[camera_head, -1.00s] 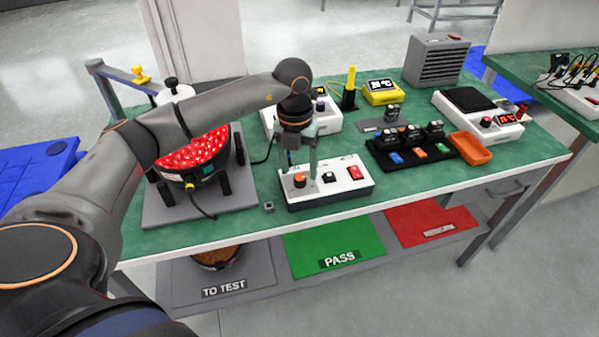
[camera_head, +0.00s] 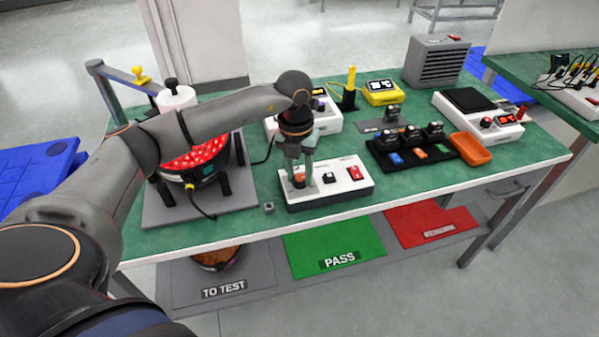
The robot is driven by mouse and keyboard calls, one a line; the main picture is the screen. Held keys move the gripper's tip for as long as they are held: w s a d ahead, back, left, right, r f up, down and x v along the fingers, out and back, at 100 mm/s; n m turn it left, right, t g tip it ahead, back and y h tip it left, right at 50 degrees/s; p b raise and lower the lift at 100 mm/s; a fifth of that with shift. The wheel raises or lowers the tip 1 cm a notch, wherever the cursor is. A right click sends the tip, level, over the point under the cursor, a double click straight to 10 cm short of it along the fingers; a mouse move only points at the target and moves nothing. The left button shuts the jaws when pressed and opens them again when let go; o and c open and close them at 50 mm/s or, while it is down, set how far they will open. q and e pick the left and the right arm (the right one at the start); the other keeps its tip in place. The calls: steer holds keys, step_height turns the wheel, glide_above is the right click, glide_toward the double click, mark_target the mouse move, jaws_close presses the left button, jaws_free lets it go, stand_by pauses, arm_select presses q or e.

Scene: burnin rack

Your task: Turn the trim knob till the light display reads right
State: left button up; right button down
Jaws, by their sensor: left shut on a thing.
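The trim knob (camera_head: 299,180) is a small orange-brown knob at the left end of a white control box (camera_head: 338,196) at the front of the green bench. My left gripper (camera_head: 300,181) points straight down over it, its fingers closed around the knob. The fingers partly hide the knob, and its pointer position cannot be read. The light display (camera_head: 207,152) is a round dark unit with a face full of lit red lights, on a grey base to the left. My left forearm covers part of it. My right gripper is not in view.
The control box also has a black knob (camera_head: 329,178) and a red switch (camera_head: 355,173). Behind my wrist stands another white instrument (camera_head: 329,122). A black tray (camera_head: 447,158) with small modules and an orange bin (camera_head: 471,149) lie to the right. The bench front is mostly clear.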

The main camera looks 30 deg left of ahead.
arm_select(q)
jaws_close()
steer(key=shift+n, duration=0.3)
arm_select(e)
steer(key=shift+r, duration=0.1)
arm_select(q)
steer(key=n+p, duration=0.2)
steer(key=n, duration=0.2)
steer(key=shift+r, duration=0.1)
steer(key=shift+n+p, duration=0.3)
steer(key=shift+n, duration=0.8)
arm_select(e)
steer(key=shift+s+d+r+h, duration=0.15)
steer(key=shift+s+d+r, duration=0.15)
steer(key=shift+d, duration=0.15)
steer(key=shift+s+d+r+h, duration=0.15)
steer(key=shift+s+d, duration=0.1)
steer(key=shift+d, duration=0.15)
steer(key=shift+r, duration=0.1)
arm_select(q)
steer(key=o, duration=0.9)
jaws_free()
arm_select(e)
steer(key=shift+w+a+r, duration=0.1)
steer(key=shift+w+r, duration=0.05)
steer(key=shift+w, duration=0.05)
